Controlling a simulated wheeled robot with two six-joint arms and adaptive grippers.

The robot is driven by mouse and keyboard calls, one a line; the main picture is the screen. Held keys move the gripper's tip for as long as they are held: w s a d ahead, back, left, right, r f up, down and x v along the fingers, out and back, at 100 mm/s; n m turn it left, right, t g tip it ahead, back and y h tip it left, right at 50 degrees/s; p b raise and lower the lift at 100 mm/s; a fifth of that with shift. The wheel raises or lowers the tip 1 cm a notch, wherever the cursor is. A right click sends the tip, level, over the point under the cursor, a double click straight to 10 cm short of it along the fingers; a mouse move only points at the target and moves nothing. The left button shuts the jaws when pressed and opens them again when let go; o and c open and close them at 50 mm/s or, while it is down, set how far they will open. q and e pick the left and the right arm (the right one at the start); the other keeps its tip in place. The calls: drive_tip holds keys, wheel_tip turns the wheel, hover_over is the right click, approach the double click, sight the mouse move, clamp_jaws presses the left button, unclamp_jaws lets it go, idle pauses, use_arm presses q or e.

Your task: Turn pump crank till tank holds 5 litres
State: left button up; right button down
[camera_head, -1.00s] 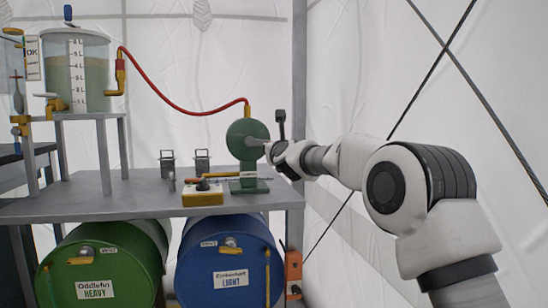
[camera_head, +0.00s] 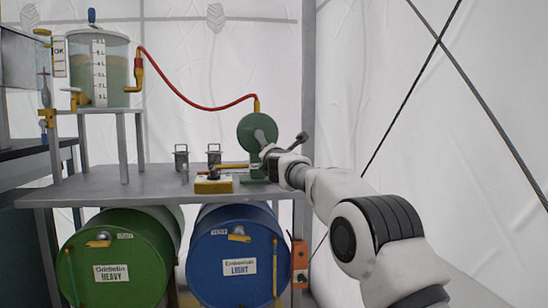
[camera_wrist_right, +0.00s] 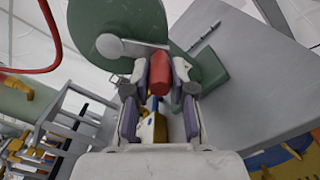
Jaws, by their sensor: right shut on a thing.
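The green pump (camera_head: 251,128) stands at the right end of the grey bench, and its round body also shows in the wrist view (camera_wrist_right: 95,20). Its grey crank arm (camera_wrist_right: 138,46) ends in a red handle (camera_wrist_right: 158,72). My right gripper (camera_wrist_right: 159,80) is shut on this handle; in the head view the gripper (camera_head: 272,158) is low on the pump's right side and hides the handle. The clear tank (camera_head: 118,72) stands on a raised stand at the left, with murky greenish liquid reaching its upper part. The scale is too small to read exactly. My left gripper is out of view.
A red hose (camera_head: 190,108) links tank and pump. A yellow box with a lever (camera_head: 213,186) sits on the bench (camera_head: 110,188) before the pump. Two small metal holders stand behind it. A green HEAVY drum (camera_head: 115,245) and blue LIGHT drum (camera_head: 238,240) lie underneath.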

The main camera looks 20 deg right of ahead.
drive_tip(key=m, duration=0.1)
drive_tip(key=a+m, duration=0.1)
drive_tip(key=shift+w+a+f+m+b, duration=0.15)
drive_tip(key=shift+f+m+b, duration=0.15)
drive_tip(key=shift+f+b, duration=0.05)
drive_tip(key=shift+w+a+m, duration=0.15)
drive_tip(key=shift+a+m, duration=0.4)
drive_tip(key=shift+m, duration=0.55)
drive_tip(key=c, duration=1)
unclamp_jaws()
